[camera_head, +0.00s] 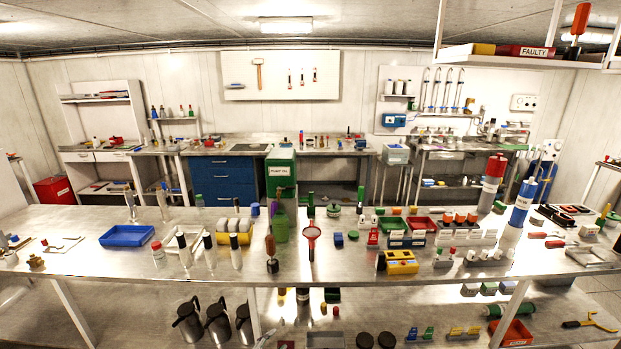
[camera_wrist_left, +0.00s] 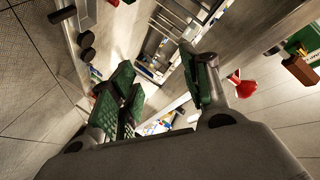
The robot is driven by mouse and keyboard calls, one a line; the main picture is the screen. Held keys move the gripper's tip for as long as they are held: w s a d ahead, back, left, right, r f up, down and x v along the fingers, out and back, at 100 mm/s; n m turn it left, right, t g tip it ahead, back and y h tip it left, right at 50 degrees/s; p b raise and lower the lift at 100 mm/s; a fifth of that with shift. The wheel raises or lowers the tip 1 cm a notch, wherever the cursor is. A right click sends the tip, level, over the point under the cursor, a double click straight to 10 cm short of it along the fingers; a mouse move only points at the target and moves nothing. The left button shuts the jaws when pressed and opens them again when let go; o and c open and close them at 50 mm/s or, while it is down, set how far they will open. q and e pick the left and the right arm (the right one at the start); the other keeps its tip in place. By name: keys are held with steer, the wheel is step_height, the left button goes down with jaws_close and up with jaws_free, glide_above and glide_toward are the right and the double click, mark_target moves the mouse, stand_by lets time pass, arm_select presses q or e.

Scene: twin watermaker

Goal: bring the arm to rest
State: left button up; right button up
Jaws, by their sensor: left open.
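My left gripper (camera_wrist_left: 168,88) shows in the left wrist view with its green-padded fingers spread wide apart. I see nothing held between them; the space behind shows a table edge and items farther off. A red funnel-like item (camera_wrist_left: 240,84) lies beyond the right finger, apart from it. In the head view I cannot make out either gripper clearly. My right gripper shows in neither view.
Dark jugs (camera_head: 188,322) and a red bin (camera_head: 513,333) stand below.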

arm_select(q)
steer(key=s+a+f+n+g+y+p, duration=0.1)
steer(key=s+a+f+n+g+y, duration=0.3)
steer(key=s+f, duration=0.75)
steer(key=s+a+f+n+g+y+p, duration=0.1)
steer(key=s+a+f+n+y+p, duration=0.3)
steer(key=s+f, duration=0.75)
steer(key=s+a+f+n+g, duration=0.1)
steer(key=s+f+g, duration=0.1)
steer(key=s, duration=1)
steer(key=s+a+f+n+g, duration=0.1)
steer(key=s+a+f+g, duration=0.1)
steer(key=s, duration=0.9)
steer(key=s+a+f+n+g, duration=0.1)
steer(key=s+a+f+g, duration=0.1)
steer(key=s, duration=1)
steer(key=shift+s+a+f+g+h, duration=0.15)
steer(key=shift+s+f+g+h, duration=0.15)
steer(key=shift+g, duration=0.3)
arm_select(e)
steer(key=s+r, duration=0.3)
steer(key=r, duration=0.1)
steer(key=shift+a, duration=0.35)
